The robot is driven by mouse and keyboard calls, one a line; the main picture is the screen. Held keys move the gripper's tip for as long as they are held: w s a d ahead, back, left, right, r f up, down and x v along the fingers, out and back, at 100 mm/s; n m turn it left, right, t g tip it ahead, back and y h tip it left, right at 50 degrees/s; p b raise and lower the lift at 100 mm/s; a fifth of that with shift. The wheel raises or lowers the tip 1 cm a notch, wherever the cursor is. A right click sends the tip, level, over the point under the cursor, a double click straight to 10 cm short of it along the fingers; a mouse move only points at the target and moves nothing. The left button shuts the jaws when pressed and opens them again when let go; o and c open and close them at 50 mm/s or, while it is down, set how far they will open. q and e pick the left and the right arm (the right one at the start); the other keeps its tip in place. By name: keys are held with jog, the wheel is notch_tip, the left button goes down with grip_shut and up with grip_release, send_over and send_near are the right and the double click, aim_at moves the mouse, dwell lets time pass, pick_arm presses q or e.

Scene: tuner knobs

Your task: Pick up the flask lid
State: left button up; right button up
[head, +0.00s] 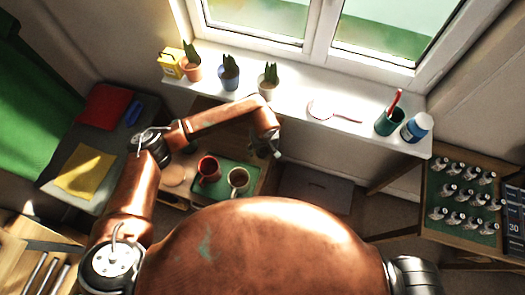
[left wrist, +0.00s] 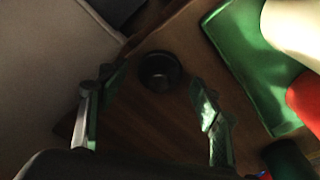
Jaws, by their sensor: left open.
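A small dark round cup-like piece, which looks like the flask lid (left wrist: 159,72), rests on the brown wooden surface in the left wrist view. My left gripper (left wrist: 156,88) is open, with one finger to each side of the lid in the picture. I cannot tell how far above it the fingers are, and no contact shows. In the head view the left gripper (head: 266,149) hangs at the right end of the small table, beside the green tray. I cannot make out the lid there. My right gripper is not in view.
The green tray (head: 208,193) holds a red mug (head: 208,170) and a white mug (head: 238,178), close to the left gripper. A round coaster (head: 173,175) lies left of it. The windowsill (head: 295,105) with potted plants stands behind. A side table with several knobs (head: 463,190) is at right.

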pick_arm(q)
jog(key=shift+f, duration=0.1)
jog(key=c, duration=1)
jog(key=shift+c, duration=0.2)
